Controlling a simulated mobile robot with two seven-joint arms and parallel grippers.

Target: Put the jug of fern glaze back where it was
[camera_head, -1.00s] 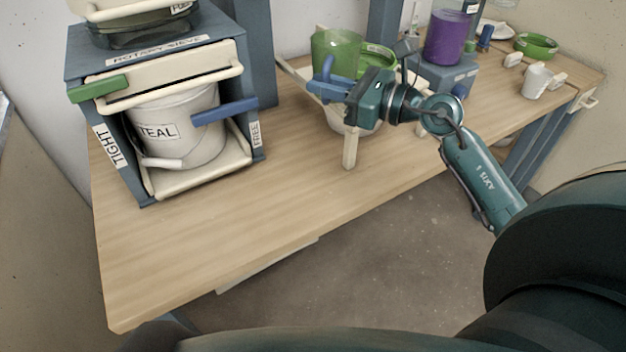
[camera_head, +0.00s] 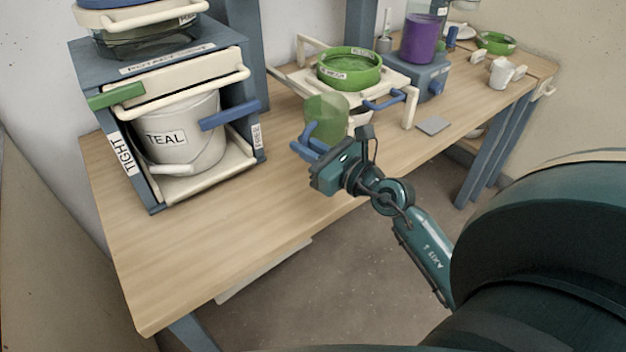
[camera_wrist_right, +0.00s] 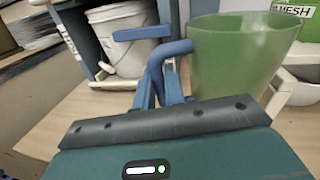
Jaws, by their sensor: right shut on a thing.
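The jug of green glaze (camera_head: 326,116), translucent green with a blue handle, is upright over the near part of the table, in front of the sieve stand. I cannot tell whether its base touches the table. My right gripper (camera_head: 314,152) is shut on the blue handle. In the right wrist view the jug (camera_wrist_right: 236,62) fills the upper right, with its handle (camera_wrist_right: 157,72) between the fingers (camera_wrist_right: 160,92). No label shows on the jug. My left gripper is not in view.
A cream stand with a green sieve (camera_head: 349,72) is just behind the jug. The rotary sieve cabinet (camera_head: 160,62) with a white TEAL bucket (camera_head: 180,128) stands left. A purple container (camera_head: 419,40) is at the back right. The table (camera_head: 215,235) is clear at front left.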

